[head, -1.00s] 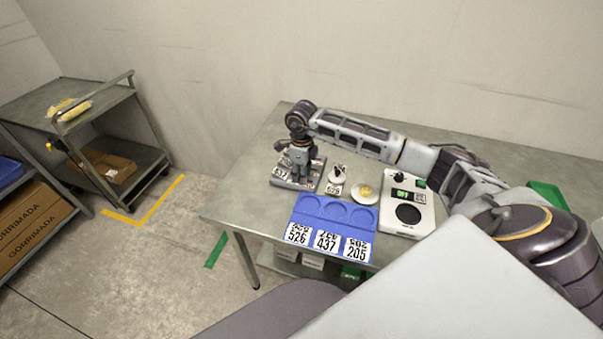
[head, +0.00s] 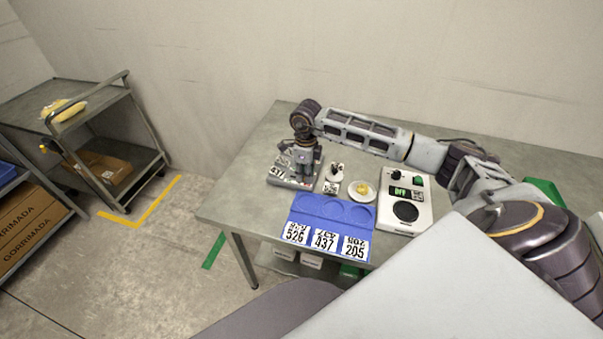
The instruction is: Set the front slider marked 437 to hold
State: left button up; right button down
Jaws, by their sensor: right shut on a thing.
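A grey slider panel (head: 277,176) with white labels sits on the table at the left; one label reads 437. My right gripper (head: 304,177) reaches down over the panel from above and is shut on a small part of it, which the fingers hide. The slider's marks and its exact position are too small or covered to read. My left gripper is not in view.
A blue tray (head: 330,222) with round recesses and labels 526, 437 and 205 lies at the table's front. Beside the panel stand a small labelled item (head: 334,176), a white dish (head: 362,191) with something yellow, and a white scale (head: 405,224) with a green display. A cart (head: 90,95) stands at the left.

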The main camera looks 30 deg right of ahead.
jog(key=shift+s+d, duration=0.1)
jog(key=shift+d, duration=0.05)
jog(key=c, duration=1.3)
grip_release()
jog(key=shift+s, duration=0.15)
jog(key=shift+r, duration=0.15)
notch_tip(320, 180, up, 12)
jog(key=shift+f, duration=0.15)
jog(key=shift+f, duration=0.1)
